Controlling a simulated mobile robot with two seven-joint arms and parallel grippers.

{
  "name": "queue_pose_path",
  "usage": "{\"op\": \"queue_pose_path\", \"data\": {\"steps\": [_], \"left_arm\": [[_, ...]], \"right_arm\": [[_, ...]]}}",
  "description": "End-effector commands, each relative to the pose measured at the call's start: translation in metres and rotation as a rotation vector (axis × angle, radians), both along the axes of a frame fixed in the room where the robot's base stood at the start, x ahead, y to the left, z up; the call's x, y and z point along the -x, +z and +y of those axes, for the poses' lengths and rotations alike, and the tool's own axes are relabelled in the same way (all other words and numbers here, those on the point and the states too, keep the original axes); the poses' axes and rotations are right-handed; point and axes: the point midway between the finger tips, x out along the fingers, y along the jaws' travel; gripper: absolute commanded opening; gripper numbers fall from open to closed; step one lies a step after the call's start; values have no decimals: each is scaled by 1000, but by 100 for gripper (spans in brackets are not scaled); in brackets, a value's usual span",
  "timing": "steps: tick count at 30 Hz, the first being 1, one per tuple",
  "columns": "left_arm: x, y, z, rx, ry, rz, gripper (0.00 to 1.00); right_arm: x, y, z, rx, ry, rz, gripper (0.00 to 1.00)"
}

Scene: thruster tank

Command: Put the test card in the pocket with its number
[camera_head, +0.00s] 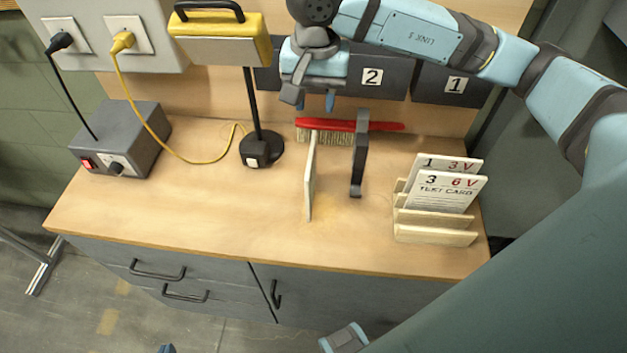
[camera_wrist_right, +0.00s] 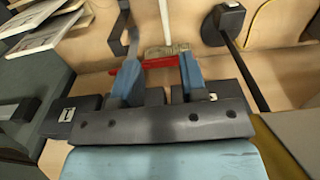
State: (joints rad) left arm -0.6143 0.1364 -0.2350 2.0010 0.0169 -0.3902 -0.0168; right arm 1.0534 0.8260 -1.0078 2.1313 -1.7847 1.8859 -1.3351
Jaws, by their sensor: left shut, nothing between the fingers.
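Two white test cards stand in a wooden rack at the right in the head view: the front card (camera_head: 440,194) reads "3 6 V" and the rear card (camera_head: 458,165) reads "1 3 V". A pale thin panel (camera_head: 310,178) stands upright, edge-on, its face unreadable. Grey pockets on the back panel carry numbers: pocket 2 (camera_head: 385,78) and pocket 1 (camera_head: 452,86). Another grey pocket to their left is mostly hidden by my right gripper (camera_head: 310,100). That gripper is open and empty above the red brush; its parted fingers show in the wrist view (camera_wrist_right: 160,82). My left gripper's tip (camera_head: 166,349) barely shows, shut.
The wooden rack (camera_head: 435,235) stands near the bench's right end. A red brush (camera_head: 385,126) lies behind the panel, beside a dark upright bracket (camera_head: 359,160). A black stand (camera_head: 262,150), grey power box (camera_head: 120,140) and yellow cable are left. The front bench middle is clear.

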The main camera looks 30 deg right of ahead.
Motion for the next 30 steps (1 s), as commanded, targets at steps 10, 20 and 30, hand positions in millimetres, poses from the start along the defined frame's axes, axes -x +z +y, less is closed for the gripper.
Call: {"op": "queue_pose_path", "data": {"steps": [10,20,30], "left_arm": [[-1,3,1,-2,-1,-5,0],[-1,5,2,-7,-2,-6,0],[1,13,2,-10,-4,-2,0]], "right_arm": [[1,-34,0,1,-14,7,39],[1,-83,1,0,-13,3,39],[6,-120,10,1,-12,5,39]]}}
